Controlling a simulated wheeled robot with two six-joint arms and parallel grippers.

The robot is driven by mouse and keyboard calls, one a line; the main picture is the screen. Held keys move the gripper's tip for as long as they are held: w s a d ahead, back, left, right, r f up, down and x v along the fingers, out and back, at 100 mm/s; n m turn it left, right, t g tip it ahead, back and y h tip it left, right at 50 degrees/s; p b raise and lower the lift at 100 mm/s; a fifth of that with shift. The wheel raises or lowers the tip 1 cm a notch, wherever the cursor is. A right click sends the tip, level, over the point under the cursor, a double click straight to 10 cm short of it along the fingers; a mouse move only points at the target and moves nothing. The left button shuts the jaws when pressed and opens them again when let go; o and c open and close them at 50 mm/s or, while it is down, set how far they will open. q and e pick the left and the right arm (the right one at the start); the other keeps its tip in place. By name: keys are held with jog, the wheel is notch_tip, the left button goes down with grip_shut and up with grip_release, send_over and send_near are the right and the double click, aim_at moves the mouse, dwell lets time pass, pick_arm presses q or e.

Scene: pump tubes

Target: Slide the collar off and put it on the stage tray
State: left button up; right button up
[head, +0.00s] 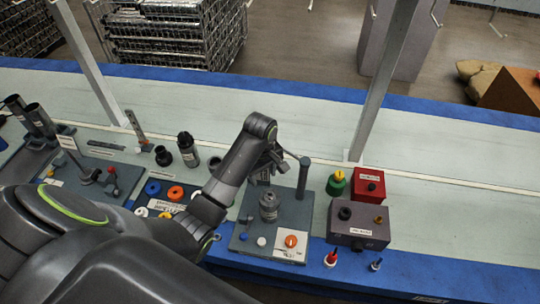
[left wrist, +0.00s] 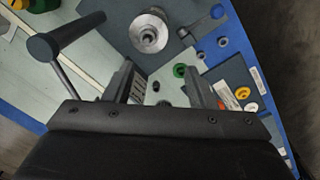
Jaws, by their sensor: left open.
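A grey metal cylinder with a stepped, round top (head: 268,205) stands upright on the dark plate (head: 243,240). It also shows in the left wrist view (left wrist: 149,32), seen from above with a ringed top. I cannot tell for certain which part of it is the collar. A white square patch (head: 290,255) at the plate's front right carries an orange ring (head: 291,241); I cannot tell whether this is the stage tray. My left gripper (head: 266,168) is open and empty, behind and above the cylinder, apart from it. Its spread fingers show in the left wrist view (left wrist: 162,84). My right gripper is not visible.
A tall dark post (head: 303,177) rises on the plate beside the cylinder. To the right are a green knob (head: 337,183), a red box (head: 369,184) and a grey box (head: 358,224). Coloured rings (head: 175,192) lie left, partly behind my arm.

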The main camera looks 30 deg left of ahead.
pick_arm(q)
jog(key=n, duration=0.2)
send_near(270, 192)
notch_tip(270, 192, down, 9)
jog(key=shift+w+f, duration=0.15)
jog(key=shift+f, duration=0.1)
dwell(0.6)
grip_shut()
dwell(0.4)
jog(key=shift+r+p, duration=0.65)
jog(key=shift+p, duration=0.25)
dwell(0.6)
jog(key=shift+r+p, duration=2.25)
jog(key=shift+p, duration=0.3)
